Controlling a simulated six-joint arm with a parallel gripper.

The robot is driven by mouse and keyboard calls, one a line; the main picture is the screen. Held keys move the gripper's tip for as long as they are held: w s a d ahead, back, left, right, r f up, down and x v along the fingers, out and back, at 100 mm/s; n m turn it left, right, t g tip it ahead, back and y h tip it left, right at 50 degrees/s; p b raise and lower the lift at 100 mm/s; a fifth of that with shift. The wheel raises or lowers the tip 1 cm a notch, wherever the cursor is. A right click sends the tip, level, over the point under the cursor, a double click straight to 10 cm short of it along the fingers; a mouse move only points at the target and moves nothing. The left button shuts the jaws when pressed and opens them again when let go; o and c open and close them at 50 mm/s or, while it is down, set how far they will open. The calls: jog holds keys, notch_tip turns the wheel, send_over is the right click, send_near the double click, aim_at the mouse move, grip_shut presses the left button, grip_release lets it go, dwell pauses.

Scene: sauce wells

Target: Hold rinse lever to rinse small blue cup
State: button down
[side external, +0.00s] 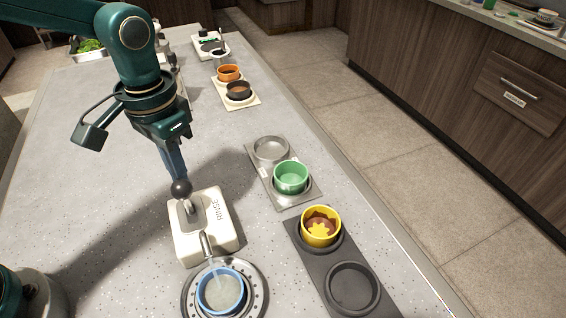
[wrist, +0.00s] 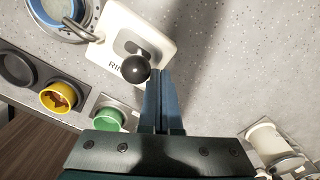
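The small blue cup (side external: 238,291) stands upright on a round perforated metal drain (side external: 257,277). Pale water shows in it, and a thin stream appears to fall into it from the curved spout (side external: 206,247) of the white rinse station (side external: 190,243). In the wrist view the cup (wrist: 83,33) is partly cut off at the top left. The rinse lever has a black ball knob (side external: 181,188), also in the wrist view (wrist: 135,68). My gripper (wrist: 160,72) has its fingers together, with nothing between them. Its tips (side external: 177,177) are right at the knob; they seem to touch it.
A green cup (side external: 291,178) sits on a grey two-well tray (side external: 265,178). A yellow cup with brown sauce (side external: 320,227) sits on a dark two-well tray (side external: 384,304), whose nearer well is empty. Orange and dark cups stand farther back. The counter left of the station is mostly clear.

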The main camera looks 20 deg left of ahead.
notch_tip(320, 180, up, 8)
jog(key=w+a, duration=0.2)
dwell(0.9)
jog(key=s+a+r+n+t, duration=0.1)
jog(key=s+a+r+t, duration=0.25)
jog(key=s+r, duration=0.25)
jog(key=s+a+f+n+t, duration=0.2)
jog(key=s+a+f, duration=0.1)
jog(key=s+f, duration=0.2)
jog(key=shift+s+f, duration=0.2)
jog(key=shift+s, duration=1)
dwell(0.6)
